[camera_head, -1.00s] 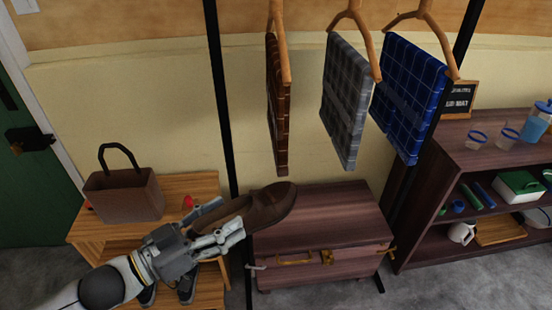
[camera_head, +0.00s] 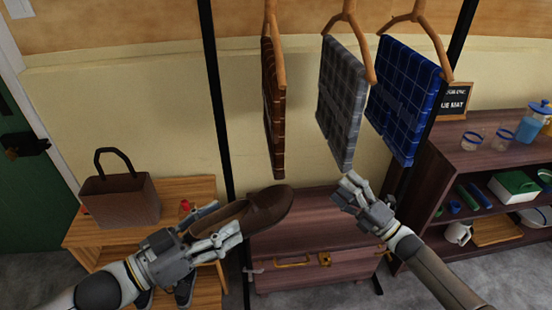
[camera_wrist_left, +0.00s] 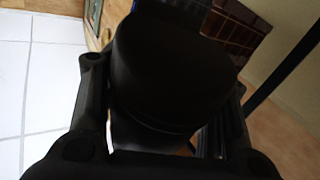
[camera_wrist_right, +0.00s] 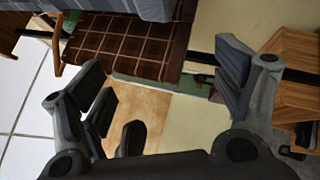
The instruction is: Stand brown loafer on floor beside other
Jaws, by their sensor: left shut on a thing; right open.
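A brown loafer (camera_head: 262,210) is held by my left gripper (camera_head: 216,222), toe pointing right, in the air in front of the dark wooden chest. In the left wrist view the loafer (camera_wrist_left: 170,70) is a large dark shape between the fingers. My right gripper (camera_head: 348,192) is open and empty, to the right of the loafer and below the hanging cloths. In the right wrist view its fingers (camera_wrist_right: 165,95) are spread apart. I cannot make out a second brown loafer. Dark shoe-like items (camera_head: 184,290) low on the bench are partly hidden by my left arm.
A wooden bench (camera_head: 190,190) with a brown bag (camera_head: 120,202) stands left. The dark chest (camera_head: 320,225) is centre. Brown, grey and blue checked cloths (camera_head: 408,95) hang above. A dark shelf (camera_head: 490,165) with cups stands right. Grey floor (camera_head: 350,295) shows in front.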

